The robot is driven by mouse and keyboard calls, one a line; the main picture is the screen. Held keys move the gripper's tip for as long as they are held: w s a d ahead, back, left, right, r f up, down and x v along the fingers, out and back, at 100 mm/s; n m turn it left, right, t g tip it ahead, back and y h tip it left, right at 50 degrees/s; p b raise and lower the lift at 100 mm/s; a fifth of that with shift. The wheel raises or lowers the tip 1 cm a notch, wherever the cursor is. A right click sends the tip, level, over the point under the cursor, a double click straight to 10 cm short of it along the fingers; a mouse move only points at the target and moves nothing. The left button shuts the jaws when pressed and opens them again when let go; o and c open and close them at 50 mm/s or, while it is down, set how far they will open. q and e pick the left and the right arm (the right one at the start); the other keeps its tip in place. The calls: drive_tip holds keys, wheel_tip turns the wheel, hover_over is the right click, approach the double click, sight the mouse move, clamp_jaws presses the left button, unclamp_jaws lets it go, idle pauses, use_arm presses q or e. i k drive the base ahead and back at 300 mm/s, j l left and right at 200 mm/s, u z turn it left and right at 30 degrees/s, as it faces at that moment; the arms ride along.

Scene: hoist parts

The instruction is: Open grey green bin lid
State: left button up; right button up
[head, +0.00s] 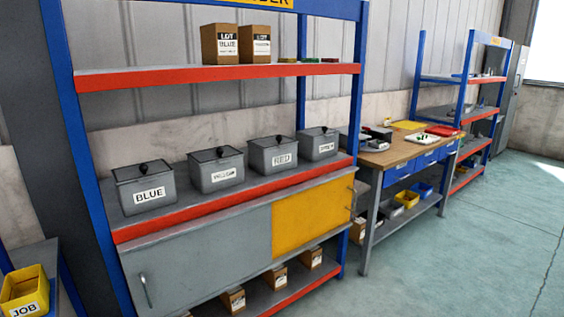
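Several grey bins with dark lids and black knobs stand in a row on the middle shelf. The rightmost is the grey green bin (319,145); its small label (326,147) is hard to read but appears to say GREEN. Its lid (318,132) appears shut, with a black knob on top. To its left stand the red bin (272,156), the yellow bin (216,171) and the blue bin (146,188), all with lids on. Neither of my grippers is in view.
The bins stand on a blue-framed rack with red shelf edges (235,197). Below is a cabinet with a grey door (200,262) and a yellow door (305,217). A workbench (400,152) stands to the right. Green floor (460,255) is clear at right. A yellow JOB bin (24,290) is lower left.

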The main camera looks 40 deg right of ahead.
sight(316, 132)
drive_tip(key=z, duration=1.5)
drive_tip(key=i+l, duration=0.3)
drive_tip(key=i+l+u, duration=0.15)
drive_tip(key=i+l, duration=0.15)
drive_tip(key=l, duration=0.15)
drive_tip(key=i+l, duration=0.3)
drive_tip(key=i+l+u, duration=0.1)
drive_tip(key=i+l, duration=0.2)
drive_tip(key=l, duration=0.2)
drive_tip(key=i+l, duration=0.3)
drive_tip(key=l, duration=0.15)
drive_tip(key=u, duration=0.05)
